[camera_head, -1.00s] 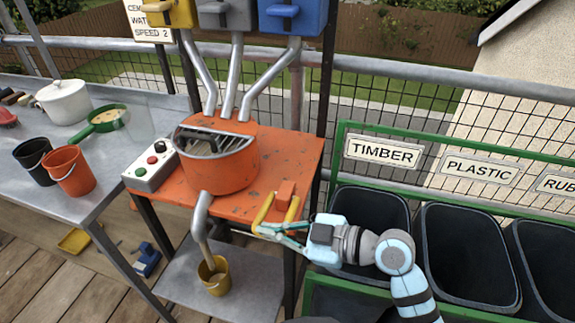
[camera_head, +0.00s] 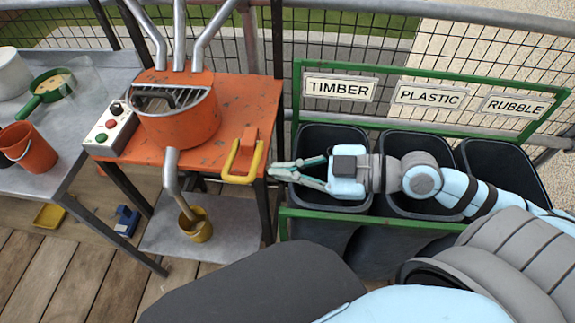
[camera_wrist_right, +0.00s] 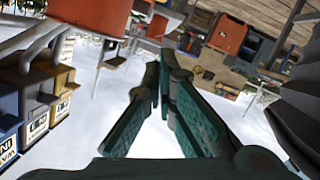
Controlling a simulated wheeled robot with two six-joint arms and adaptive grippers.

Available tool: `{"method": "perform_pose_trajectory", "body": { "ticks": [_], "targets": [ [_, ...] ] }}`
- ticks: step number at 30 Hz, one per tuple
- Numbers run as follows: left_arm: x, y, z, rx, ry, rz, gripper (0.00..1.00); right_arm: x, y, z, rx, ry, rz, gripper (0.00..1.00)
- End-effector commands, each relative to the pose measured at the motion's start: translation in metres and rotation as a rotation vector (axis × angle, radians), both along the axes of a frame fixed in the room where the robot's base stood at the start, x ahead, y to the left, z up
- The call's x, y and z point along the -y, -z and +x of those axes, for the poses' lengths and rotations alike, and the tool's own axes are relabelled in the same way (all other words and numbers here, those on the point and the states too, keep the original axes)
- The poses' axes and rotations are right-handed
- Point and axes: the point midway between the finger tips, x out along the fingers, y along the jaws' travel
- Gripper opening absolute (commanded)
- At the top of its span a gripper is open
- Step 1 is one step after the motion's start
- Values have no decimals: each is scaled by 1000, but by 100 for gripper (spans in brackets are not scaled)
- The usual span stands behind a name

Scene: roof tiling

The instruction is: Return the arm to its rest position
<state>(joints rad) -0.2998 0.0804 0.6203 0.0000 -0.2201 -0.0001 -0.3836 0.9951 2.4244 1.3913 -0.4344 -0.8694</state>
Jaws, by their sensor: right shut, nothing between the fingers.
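My right arm reaches in from the right over the dark bins, pale blue and grey. Its gripper (camera_head: 272,171) is shut and empty, pointing left, just right of the orange table's front corner. A yellow U-shaped handle (camera_head: 230,166) on an orange block stands at that corner, just left of the fingertips. I see a small gap there, but the depth is hard to judge. The right wrist view shows the green fingers (camera_wrist_right: 163,60) with nothing held. My left gripper is not in view.
Bins (camera_head: 402,205) labelled timber, plastic and rubble stand in a green frame (camera_head: 330,213) below the right arm. The orange table (camera_head: 255,100) carries an orange mixer drum (camera_head: 183,125) and a button box (camera_head: 108,128). A yellow bucket (camera_head: 197,229) stands on the shelf below.

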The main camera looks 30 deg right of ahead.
Motion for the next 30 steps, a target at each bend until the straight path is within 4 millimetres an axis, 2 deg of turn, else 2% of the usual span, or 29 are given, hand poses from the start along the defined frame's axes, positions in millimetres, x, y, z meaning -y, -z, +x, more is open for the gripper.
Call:
{"method": "perform_pose_trajectory", "body": {
  "ticks": [17, 20, 23, 25, 27, 30],
  "targets": [
    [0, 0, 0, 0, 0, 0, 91, 2, -1, -1, 1, 1, 1, 0],
    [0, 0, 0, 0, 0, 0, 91, 1, 9, -5, -24, 7, -12, 0],
    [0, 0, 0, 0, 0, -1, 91, 0, 48, -15, -129, 58, -67, 0],
    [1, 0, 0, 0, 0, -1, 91, 5, 87, -24, -255, 151, -126, 0],
    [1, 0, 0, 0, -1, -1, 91, 18, 128, -35, -409, 300, -187, 0],
    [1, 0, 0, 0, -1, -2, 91, 45, 176, -61, -647, 575, -250, 0]
  ]
}}
